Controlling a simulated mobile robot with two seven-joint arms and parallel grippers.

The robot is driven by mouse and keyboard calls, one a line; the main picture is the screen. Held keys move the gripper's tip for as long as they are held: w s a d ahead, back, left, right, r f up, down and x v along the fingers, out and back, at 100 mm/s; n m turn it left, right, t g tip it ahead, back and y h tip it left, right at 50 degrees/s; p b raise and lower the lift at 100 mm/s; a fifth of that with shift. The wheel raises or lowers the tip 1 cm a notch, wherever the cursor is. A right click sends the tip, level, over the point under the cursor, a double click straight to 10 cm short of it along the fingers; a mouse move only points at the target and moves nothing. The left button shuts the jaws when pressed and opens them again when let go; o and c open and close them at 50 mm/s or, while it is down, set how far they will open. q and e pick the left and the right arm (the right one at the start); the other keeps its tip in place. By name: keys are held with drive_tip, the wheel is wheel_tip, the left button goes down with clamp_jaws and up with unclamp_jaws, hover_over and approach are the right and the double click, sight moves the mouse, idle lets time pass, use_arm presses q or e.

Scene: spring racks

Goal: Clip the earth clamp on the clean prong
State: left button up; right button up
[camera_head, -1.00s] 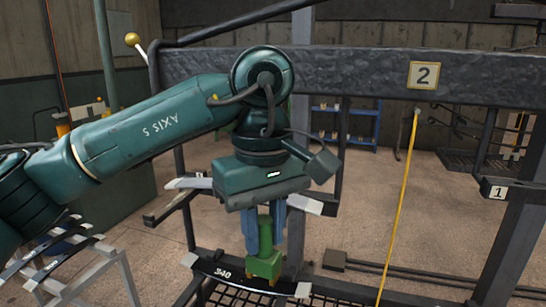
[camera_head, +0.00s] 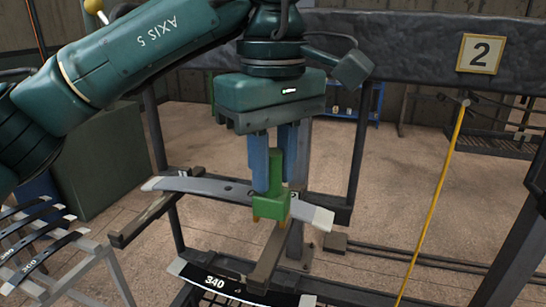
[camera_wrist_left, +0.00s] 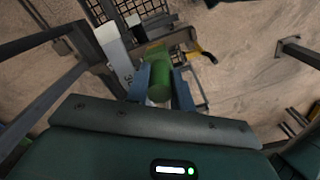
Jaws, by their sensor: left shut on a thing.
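My left gripper (camera_head: 276,170) is shut on the green earth clamp (camera_head: 271,206), held upright with its jaws downward. The clamp shows in front of the right part of a grey leaf spring (camera_head: 200,187), above a brownish prong (camera_head: 266,260). I cannot tell whether it touches either one. Another prong (camera_head: 145,220) sticks out at the left under the same spring. Which prong is clean does not show clearly. In the left wrist view the green clamp (camera_wrist_left: 159,84) sits between the blue fingers, partly hiding its own jaws. My right gripper is not in view.
A black spring marked 340 (camera_head: 215,281) lies low in front. Several springs (camera_head: 35,245) rest on a stand at the left.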

sight(275, 194)
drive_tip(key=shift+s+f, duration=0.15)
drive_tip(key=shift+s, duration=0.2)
use_arm(q)
drive_tip(key=shift+d+f, duration=0.1)
drive_tip(key=shift+f, duration=0.1)
drive_tip(key=shift+s+f+b, duration=0.1)
drive_tip(key=shift+f+b, duration=0.3)
drive_tip(key=shift+f, duration=0.1)
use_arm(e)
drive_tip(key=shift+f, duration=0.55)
use_arm(q)
drive_tip(key=shift+f, duration=0.35)
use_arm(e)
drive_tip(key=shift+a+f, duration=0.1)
use_arm(q)
drive_tip(key=shift+f+b, duration=0.9)
drive_tip(key=shift+f, duration=0.15)
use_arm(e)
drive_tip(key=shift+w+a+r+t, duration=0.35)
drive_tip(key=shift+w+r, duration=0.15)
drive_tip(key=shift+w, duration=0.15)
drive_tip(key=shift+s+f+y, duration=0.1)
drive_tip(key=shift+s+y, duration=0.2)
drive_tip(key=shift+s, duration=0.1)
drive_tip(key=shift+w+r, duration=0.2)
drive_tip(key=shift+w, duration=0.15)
